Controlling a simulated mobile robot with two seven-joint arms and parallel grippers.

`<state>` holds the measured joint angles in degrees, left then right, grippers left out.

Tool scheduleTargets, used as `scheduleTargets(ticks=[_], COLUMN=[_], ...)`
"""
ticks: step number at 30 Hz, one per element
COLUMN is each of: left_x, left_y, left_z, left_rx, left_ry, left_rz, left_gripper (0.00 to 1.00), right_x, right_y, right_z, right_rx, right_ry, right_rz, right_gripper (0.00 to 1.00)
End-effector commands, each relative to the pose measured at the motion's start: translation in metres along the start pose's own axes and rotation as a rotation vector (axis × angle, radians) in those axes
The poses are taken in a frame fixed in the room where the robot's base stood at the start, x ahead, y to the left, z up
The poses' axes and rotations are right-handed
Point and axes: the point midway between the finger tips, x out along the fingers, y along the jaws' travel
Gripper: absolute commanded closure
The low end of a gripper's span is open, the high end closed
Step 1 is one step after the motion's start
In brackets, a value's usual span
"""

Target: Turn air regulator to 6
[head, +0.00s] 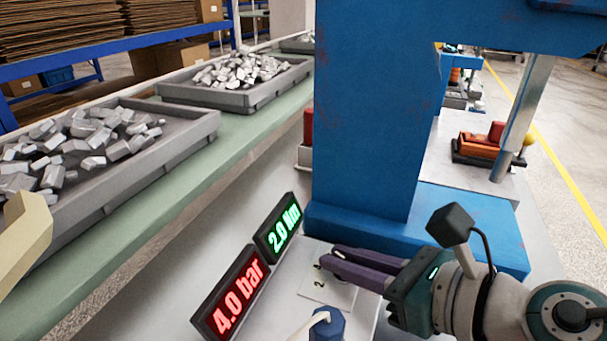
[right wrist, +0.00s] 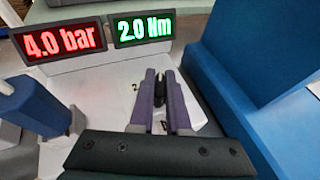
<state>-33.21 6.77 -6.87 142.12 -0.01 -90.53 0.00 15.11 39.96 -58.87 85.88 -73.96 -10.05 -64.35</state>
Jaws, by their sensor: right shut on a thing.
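My right gripper (head: 336,258) reaches in from the right over a white dial plate (head: 318,287) with small digits, only partly legible. In the right wrist view my right gripper (right wrist: 161,96) has its purple fingers shut on a small dark knob (right wrist: 161,90), which I take for the air regulator. The fingers hide most of the knob and where it points. A display with red digits (head: 233,297) reads 4.0 bar. My left gripper does not show.
A green-digit display (head: 278,229) reads 2.0 Nm. A blue press column (head: 365,120) stands close behind the gripper. A blue-topped object (head: 328,325) stands near the front. Grey trays (head: 190,140) of metal parts lie on the left.

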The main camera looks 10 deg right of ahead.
Motion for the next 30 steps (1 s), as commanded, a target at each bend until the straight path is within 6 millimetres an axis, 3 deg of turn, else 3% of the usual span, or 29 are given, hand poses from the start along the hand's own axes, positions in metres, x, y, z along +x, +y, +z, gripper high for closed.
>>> scheduleTargets(ticks=[1, 9, 18, 30], left_x=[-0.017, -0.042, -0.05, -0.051], left_y=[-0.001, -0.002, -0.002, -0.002], left_z=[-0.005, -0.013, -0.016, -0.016], left_rx=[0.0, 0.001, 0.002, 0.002], left_ry=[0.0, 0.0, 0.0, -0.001], left_rz=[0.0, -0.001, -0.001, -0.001], left_gripper=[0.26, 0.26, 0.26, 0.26], right_x=[-0.003, -0.001, 0.0, 0.001], right_y=[0.003, 0.002, 0.001, 0.0], right_z=[0.008, 0.004, 0.002, 0.001], right_rx=[0.021, 0.092, 0.139, 0.152], right_ry=[0.001, -0.001, -0.003, -0.004], right_rz=[-0.03, -0.213, -0.333, -0.367], right_gripper=[1.0, 1.0, 1.0, 1.0])
